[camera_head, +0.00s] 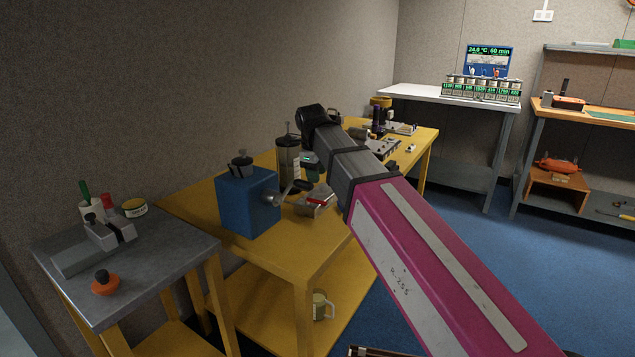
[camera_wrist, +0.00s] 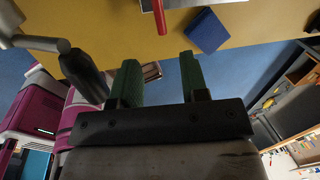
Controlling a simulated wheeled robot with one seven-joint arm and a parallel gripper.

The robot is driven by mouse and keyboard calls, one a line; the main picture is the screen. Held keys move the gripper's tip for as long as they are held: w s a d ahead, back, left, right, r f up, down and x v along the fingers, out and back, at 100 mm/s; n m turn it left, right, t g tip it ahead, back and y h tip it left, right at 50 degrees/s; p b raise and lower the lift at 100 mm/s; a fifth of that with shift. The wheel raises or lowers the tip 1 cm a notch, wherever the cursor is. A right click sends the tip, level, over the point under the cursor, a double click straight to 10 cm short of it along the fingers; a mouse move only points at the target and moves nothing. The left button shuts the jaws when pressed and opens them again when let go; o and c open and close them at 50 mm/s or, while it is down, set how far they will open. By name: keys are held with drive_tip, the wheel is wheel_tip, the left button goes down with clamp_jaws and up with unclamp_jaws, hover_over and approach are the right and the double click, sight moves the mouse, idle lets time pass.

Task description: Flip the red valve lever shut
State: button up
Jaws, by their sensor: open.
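The red valve lever (camera_head: 318,202) lies on a small grey metal box (camera_head: 308,211) on the yellow table, right of the blue winch box (camera_head: 248,203). In the wrist view the red lever (camera_wrist: 160,18) shows at the top, pointing towards my gripper, with part of its box cut off by the frame edge. My gripper (camera_wrist: 158,60) is open, its two green fingers apart with nothing between them. The lever is beyond the fingertips, apart from them. In the head view my forearm partly hides the gripper, and its fingertips are hard to make out.
The winch's crank with a black grip (camera_wrist: 82,75) is close to the left of my fingers. A blue block (camera_wrist: 207,30) lies on the yellow table beyond the right finger. A grey canister (camera_head: 288,158) stands behind the lever box. A grey side table (camera_head: 160,262) is at left.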

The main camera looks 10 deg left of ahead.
drive_tip(key=shift+s+r, duration=0.1)
drive_tip(key=shift+r, duration=0.25)
drive_tip(key=shift+c, duration=0.3)
drive_tip(key=c, duration=0.6)
drive_tip(key=shift+w+n, duration=0.2)
drive_tip(key=shift+n, duration=0.1)
clamp_jaws()
drive_tip(key=w+d+r+n+g, duration=0.15)
drive_tip(key=w+n, duration=0.25)
drive_tip(key=n, duration=0.5)
drive_tip(key=w+r+n+g, duration=0.1)
drive_tip(key=w+n+g, duration=0.1)
drive_tip(key=w+n, duration=0.45)
drive_tip(key=n, duration=0.2)
approach(317, 204)
drive_tip(key=w+d+f, duration=0.2)
drive_tip(key=w+f, duration=0.2)
drive_tip(key=shift+s+a+f+y, duration=0.2)
drive_tip(key=shift+s+f+y, duration=0.1)
drive_tip(key=shift+s+f, duration=0.95)
